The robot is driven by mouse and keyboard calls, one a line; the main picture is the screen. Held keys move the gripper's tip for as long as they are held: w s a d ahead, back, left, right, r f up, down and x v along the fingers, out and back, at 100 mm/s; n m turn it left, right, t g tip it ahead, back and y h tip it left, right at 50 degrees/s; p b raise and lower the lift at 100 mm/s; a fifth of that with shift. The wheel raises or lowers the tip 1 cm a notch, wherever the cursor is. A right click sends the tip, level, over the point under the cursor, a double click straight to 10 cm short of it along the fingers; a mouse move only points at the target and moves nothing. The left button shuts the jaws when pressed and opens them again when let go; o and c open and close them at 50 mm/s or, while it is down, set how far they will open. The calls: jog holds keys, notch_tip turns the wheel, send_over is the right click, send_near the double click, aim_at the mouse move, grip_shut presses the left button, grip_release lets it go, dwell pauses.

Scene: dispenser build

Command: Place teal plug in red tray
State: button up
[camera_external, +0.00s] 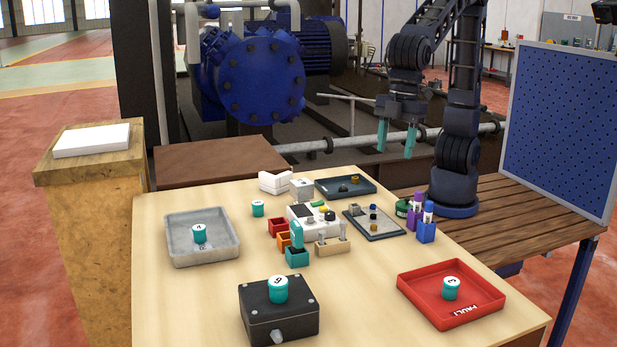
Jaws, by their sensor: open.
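Several teal plugs with white tops are in view. One teal plug (452,289) stands inside the red tray (418,294) at the right front, its top marked with a digit. Another teal plug (278,291) sits on top of a black box (254,306) at the front. A third plug (199,234) stands in the grey tray (178,254) on the left, and a smaller one (258,208) stands on the bare table behind. My gripper (396,142), with teal fingers, is open and empty, raised above the back right of the table, away from all the plugs.
Mid-table hold a white device (326,219), small red, orange and teal bins (297,258), and a wooden block with pegs (332,247). Table between black box and red tray is clear.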

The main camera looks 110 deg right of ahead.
jog(key=s+d+r+m+t, duration=0.15)
jog(key=s+d, duration=0.25)
jog(key=d, duration=0.5)
jog(key=s+d+r+m, duration=0.2)
jog(key=s+d, duration=0.2)
jog(key=d, duration=0.6)
jog(key=s+d+f+m+t, duration=0.1)
jog(key=s+d+f+m, duration=0.1)
jog(key=s+d, duration=0.8)
jog(key=shift+s+f+t+h, duration=0.25)
jog(key=shift+s+t+h, duration=0.1)
jog(key=shift+s, duration=0.55)
